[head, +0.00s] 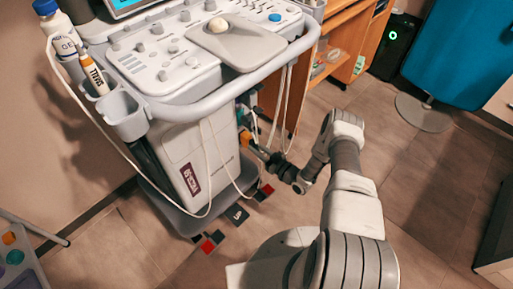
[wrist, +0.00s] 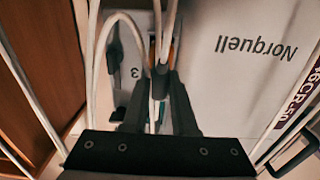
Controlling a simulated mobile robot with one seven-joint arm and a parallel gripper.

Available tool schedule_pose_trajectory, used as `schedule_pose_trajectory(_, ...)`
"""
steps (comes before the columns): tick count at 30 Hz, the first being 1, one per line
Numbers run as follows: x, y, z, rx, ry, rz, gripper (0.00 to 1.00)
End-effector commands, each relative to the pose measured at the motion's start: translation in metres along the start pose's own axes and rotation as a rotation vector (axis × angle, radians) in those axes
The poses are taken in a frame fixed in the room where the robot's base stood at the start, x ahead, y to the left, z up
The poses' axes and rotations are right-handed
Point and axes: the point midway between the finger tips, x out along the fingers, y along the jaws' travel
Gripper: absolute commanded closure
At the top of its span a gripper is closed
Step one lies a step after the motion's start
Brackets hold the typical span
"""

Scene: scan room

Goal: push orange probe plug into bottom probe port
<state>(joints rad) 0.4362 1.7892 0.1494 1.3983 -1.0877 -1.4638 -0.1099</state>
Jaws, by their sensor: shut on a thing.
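My gripper (head: 256,149) is beside the right side of the ultrasound cart (head: 180,150), low down. It is shut on the orange probe plug (head: 245,138), which shows as a small orange patch at the fingertips. In the wrist view my gripper (wrist: 161,82) points at the cart's panel, and a sliver of the orange plug (wrist: 177,50) shows beyond the fingers. A white cable runs between the fingers. The bottom probe port is hidden behind the fingers and plug, so I cannot tell whether the plug is in it. A "3" label (wrist: 134,72) shows left of the fingers.
White cables (head: 284,105) hang close to my arm and loop across the wrist view (wrist: 125,20). A wooden shelf unit (head: 345,40) stands behind, right of the cart.

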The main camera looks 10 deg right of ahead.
Motion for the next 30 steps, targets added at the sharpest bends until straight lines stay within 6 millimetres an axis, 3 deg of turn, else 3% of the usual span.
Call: schedule_pose_trajectory(30, 0.012, 0.000, 0.000, 0.000, 0.001, 0.000, 1.00)
